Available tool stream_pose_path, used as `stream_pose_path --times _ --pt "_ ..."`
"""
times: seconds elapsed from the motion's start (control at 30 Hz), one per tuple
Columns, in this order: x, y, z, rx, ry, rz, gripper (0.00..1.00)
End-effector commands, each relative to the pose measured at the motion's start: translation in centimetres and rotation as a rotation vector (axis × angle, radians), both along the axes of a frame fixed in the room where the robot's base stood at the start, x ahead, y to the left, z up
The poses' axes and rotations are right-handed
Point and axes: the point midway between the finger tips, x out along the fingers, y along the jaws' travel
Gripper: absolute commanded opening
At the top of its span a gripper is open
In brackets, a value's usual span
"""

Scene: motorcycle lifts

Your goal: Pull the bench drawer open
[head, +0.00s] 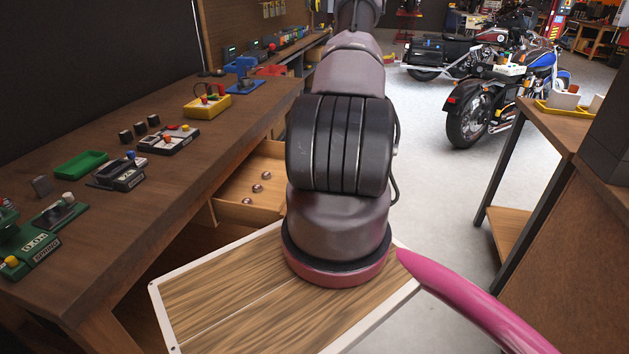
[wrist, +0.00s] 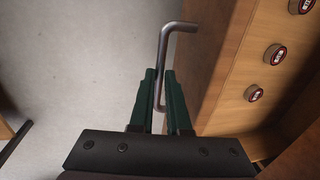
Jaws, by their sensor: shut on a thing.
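The bench drawer (head: 236,190) stands partly open under the wooden bench (head: 150,215), with its inside showing in the head view. In the wrist view the drawer (wrist: 238,92) is at the right, with its brown front facing left. A grey metal bar handle (wrist: 163,52) stands off that front. My gripper (wrist: 160,76) has its two green fingers shut on the handle, one on each side of the bar. In the head view my arm hides the gripper, the handle and part of the drawer.
Several small round knobs (head: 257,188) lie in the drawer. The bench top carries a green tray (head: 81,164), a yellow tray (head: 207,106) and small devices. A side table (head: 556,128) stands at the right, motorcycles (head: 490,105) beyond. Grey floor (head: 440,165) between is clear.

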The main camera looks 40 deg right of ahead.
Motion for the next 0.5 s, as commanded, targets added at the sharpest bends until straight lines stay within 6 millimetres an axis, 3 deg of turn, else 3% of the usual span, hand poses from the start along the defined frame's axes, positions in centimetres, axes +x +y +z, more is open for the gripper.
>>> stream_pose_path --times 0.2,0.23,0.3,0.5 --pt "0.05 -0.02 0.03 -0.001 -0.001 0.0 0.0" --pt "0.05 -0.02 0.03 -0.001 -0.001 0.0 0.19" --pt "0.05 -0.02 0.03 -0.001 -0.001 0.0 0.45" --pt "0.05 -0.01 0.02 -0.001 -0.001 0.0 0.45"
